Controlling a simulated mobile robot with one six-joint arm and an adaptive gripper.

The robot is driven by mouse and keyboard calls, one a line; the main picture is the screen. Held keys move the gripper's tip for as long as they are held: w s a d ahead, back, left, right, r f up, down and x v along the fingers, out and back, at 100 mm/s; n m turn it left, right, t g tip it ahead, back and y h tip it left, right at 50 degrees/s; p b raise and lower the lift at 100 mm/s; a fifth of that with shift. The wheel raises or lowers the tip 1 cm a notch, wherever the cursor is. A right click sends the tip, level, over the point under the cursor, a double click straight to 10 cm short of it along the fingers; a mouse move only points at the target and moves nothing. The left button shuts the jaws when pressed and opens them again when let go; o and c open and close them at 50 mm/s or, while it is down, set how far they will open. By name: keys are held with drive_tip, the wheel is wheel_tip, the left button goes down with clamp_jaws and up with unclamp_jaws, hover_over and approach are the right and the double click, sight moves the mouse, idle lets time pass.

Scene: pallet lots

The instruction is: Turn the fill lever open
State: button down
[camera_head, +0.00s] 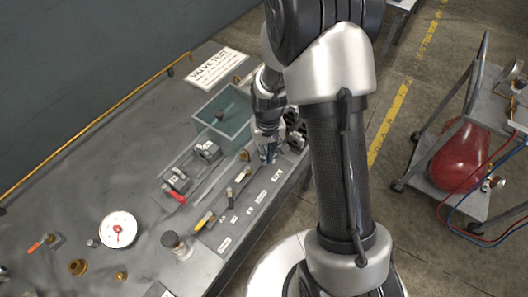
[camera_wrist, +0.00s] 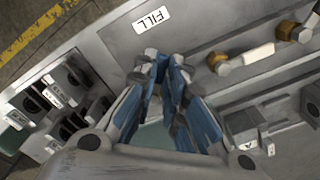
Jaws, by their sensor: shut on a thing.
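My gripper (camera_head: 267,158) is low over the far end of a valve panel (camera_head: 215,240) on the grey bench. In the wrist view my gripper (camera_wrist: 166,68) has its blue-padded fingers close together, right beside a white label reading FILL (camera_wrist: 152,19). The fingers are shut on the fill lever, which they hide almost wholly; its angle cannot be told. Another valve with brass ends and a pale handle (camera_wrist: 258,54) lies to the right in the wrist view, apart from the fingers.
A teal bin (camera_head: 225,115) stands behind the panel. A red-handled valve (camera_head: 174,195) and a white gauge (camera_head: 118,230) lie on the bench. Dark blocks with white tags (camera_wrist: 70,85) are close left of my fingers. A cart with a red tank (camera_head: 460,157) stands on the right.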

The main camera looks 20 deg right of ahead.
drive_tip(key=n, duration=0.2)
drive_tip(key=d+n, duration=0.1)
drive_tip(key=shift+d+n, duration=0.15)
drive_tip(key=shift+n, duration=0.25)
drive_tip(key=shift+w+d+n+p, duration=0.2)
drive_tip(key=shift+d+n, duration=0.1)
drive_tip(key=shift+n, duration=0.8)
drive_tip(key=shift+w+d+n+p, duration=0.2)
drive_tip(key=shift+d+n, duration=0.1)
drive_tip(key=shift+n, duration=0.8)
drive_tip(key=c, duration=1.9)
unclamp_jaws()
drive_tip(key=shift+r, duration=0.1)
wheel_tip(320, 180, up, 12)
drive_tip(key=shift+f, duration=0.1)
